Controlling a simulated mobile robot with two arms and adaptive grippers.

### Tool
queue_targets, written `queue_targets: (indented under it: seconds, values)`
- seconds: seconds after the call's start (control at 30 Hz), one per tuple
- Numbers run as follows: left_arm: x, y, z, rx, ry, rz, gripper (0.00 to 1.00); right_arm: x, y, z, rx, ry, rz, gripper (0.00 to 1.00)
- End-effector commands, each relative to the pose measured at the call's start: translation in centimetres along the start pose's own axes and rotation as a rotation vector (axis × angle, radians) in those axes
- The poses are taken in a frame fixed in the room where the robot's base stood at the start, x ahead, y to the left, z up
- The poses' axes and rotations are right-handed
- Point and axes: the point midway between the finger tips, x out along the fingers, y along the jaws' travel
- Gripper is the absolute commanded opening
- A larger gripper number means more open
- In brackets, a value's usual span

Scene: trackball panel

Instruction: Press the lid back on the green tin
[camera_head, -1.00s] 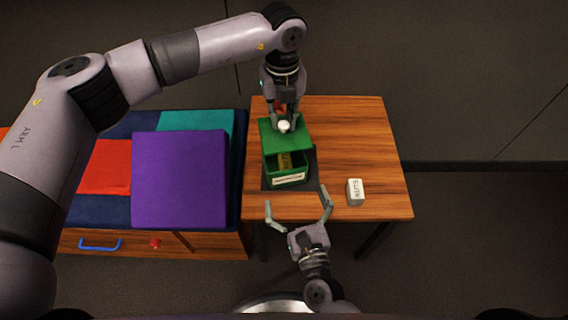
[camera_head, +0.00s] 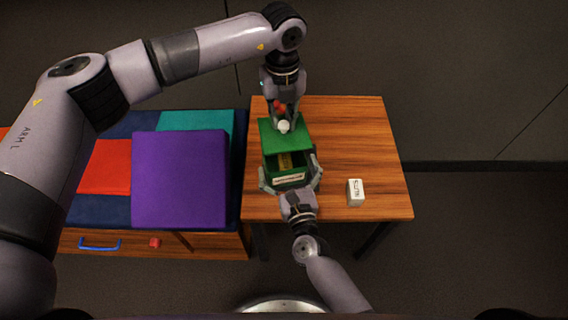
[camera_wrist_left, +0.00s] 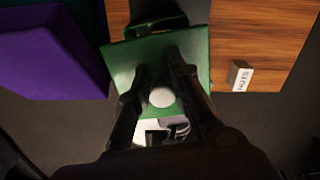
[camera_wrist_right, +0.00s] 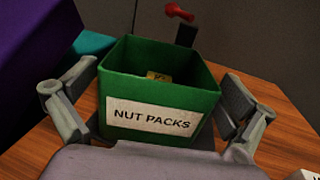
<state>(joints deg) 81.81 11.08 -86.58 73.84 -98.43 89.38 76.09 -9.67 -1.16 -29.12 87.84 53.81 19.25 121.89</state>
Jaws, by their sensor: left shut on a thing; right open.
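The green tin (camera_head: 300,177) stands open on the wooden table, labelled NUT PACKS in the right wrist view (camera_wrist_right: 205,125); a yellowish item (camera_wrist_right: 158,76) lies inside. The square green lid (camera_head: 270,135) has a white knob (camera_head: 284,127). My left gripper (camera_head: 283,121) is shut on this knob, which also shows in the left wrist view (camera_wrist_left: 162,97). The lid hides the tin's back part in the head view, but not in the right wrist view, so it seems held above the tin. My right gripper (camera_head: 290,181) is open, its fingers on both sides of the tin; contact is unclear.
A white lettered block (camera_head: 355,192) stands at the table's right front. A purple cushion (camera_head: 180,178) lies on a patchwork-topped cabinet at the left. A red knob-like piece (camera_wrist_right: 179,11) on a dark post shows behind the tin.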

Motion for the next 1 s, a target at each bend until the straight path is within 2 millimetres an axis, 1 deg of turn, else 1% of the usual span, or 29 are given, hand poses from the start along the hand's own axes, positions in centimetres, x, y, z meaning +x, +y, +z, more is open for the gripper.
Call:
queue_targets:
  seconds: [0.03, 0.2, 0.33, 0.6, 1.0]
  values:
    - [0.0, 0.0, 0.0, 0.000, 0.000, 0.000, 0.00, 0.8, 0.0, 0.1, 0.000, -0.002, -0.001, 1.00]
    - [0.0, 0.0, 0.0, 0.000, 0.000, 0.000, 0.00, 2.4, 0.0, 0.0, 0.001, -0.001, 0.000, 1.00]
    - [0.0, 0.0, 0.0, 0.000, 0.000, 0.000, 0.00, 2.8, 0.0, 0.0, 0.001, 0.000, 0.000, 1.00]
    - [0.0, 0.0, 0.0, 0.000, 0.000, 0.000, 0.00, 2.8, 0.0, 0.0, 0.000, 0.000, 0.000, 0.99]
    - [0.0, 0.0, 0.0, 0.000, 0.000, 0.000, 0.00, 2.8, 0.0, 0.0, 0.000, 0.000, 0.000, 0.73]
